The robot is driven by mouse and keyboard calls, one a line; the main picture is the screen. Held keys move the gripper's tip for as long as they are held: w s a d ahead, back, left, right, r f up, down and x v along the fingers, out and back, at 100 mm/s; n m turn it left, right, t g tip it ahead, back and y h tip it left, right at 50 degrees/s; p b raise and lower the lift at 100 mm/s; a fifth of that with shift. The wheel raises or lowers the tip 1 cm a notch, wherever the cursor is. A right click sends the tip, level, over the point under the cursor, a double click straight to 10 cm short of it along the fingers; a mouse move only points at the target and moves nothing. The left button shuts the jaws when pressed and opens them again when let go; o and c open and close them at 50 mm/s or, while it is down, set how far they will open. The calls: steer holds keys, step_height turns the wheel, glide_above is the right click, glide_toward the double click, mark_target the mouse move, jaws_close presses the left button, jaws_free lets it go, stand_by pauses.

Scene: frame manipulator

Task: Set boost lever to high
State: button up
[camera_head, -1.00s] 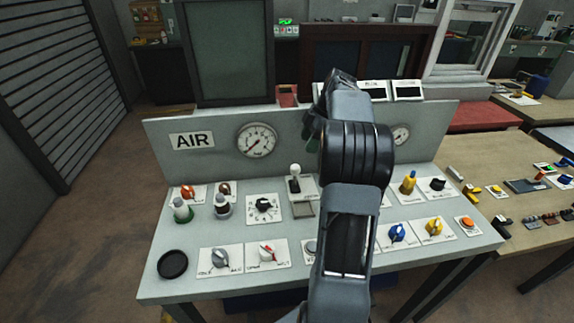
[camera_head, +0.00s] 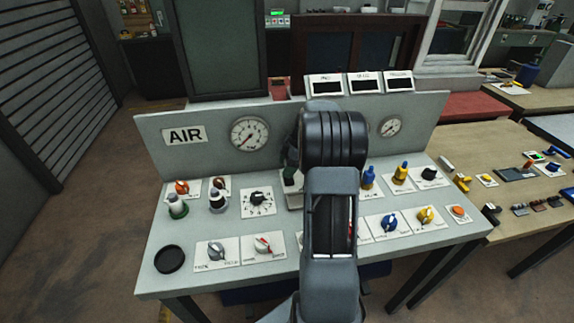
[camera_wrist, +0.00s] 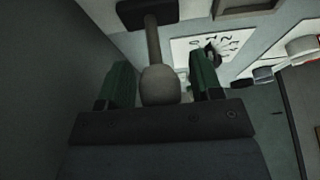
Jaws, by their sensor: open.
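A lever with a pale rounded knob (camera_wrist: 159,86) and a grey stem shows in the wrist view, rising from a dark base. My gripper (camera_wrist: 161,72) is open, with one green finger on each side of the knob; I cannot tell whether either finger touches it.
The grey panel (camera_head: 190,275) carries several knobs close by. A black dial (camera_head: 257,198) lies left of my gripper, and blue and yellow valves stand to the right.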

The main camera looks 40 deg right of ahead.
steer(key=shift+f, duration=0.1)
jaws_close()
stand_by(0.6)
